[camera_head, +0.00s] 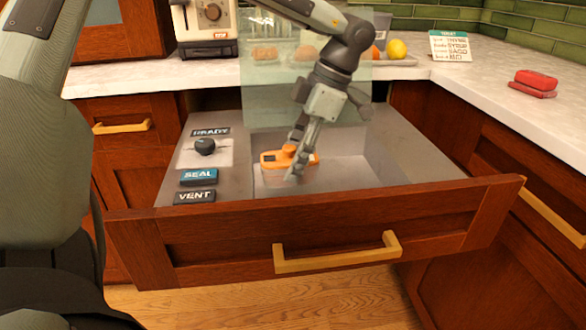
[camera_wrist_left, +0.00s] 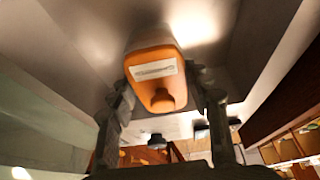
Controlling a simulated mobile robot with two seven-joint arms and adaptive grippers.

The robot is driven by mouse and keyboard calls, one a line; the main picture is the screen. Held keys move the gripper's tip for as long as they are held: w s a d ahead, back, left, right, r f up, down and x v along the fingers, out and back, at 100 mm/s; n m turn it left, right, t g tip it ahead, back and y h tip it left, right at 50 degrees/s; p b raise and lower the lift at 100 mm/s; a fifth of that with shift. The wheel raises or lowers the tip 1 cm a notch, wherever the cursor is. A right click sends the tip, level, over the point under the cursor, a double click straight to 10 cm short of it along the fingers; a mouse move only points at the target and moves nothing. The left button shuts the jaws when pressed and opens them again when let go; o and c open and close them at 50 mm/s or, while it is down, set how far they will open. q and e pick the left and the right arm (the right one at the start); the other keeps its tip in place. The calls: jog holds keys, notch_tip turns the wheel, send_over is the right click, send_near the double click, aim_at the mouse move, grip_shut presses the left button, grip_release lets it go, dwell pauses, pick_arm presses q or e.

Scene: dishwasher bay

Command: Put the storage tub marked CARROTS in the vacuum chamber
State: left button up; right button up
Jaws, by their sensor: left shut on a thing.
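A storage tub with an orange lid and pale translucent body (camera_head: 270,160) is inside the vacuum chamber, the grey recess (camera_head: 345,170) in the pulled-out drawer, near its left wall. I cannot tell if it touches the floor. My left gripper (camera_head: 298,165) points down and is shut on the tub's lid. In the left wrist view the tub (camera_wrist_left: 150,48) lies between the two fingers of the gripper (camera_wrist_left: 160,92). Its white label is too blurred to read. The chamber's clear greenish lid (camera_head: 275,105) stands raised behind. My right gripper is not in view.
Left of the recess are a black knob (camera_head: 205,146) under a READY sign, a SEAL button (camera_head: 198,176) and a VENT button (camera_head: 194,196). The wooden drawer front (camera_head: 320,225) rises in front. The recess is clear right of the tub. A red object (camera_head: 535,82) lies on the right counter.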

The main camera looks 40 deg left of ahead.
pick_arm(q)
jog(key=shift+f, duration=1.25)
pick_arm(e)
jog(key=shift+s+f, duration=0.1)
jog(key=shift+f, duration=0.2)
pick_arm(q)
jog(key=shift+f, duration=0.15)
jog(key=o, duration=1.4)
jog(key=shift+c, duration=0.2)
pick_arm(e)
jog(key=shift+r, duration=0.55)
pick_arm(q)
jog(key=shift+r, duration=0.3)
jog(key=v, duration=1.1)
jog(key=shift+w+d+r, duration=0.15)
jog(key=shift+d+r, duration=0.1)
jog(key=shift+r, duration=0.05)
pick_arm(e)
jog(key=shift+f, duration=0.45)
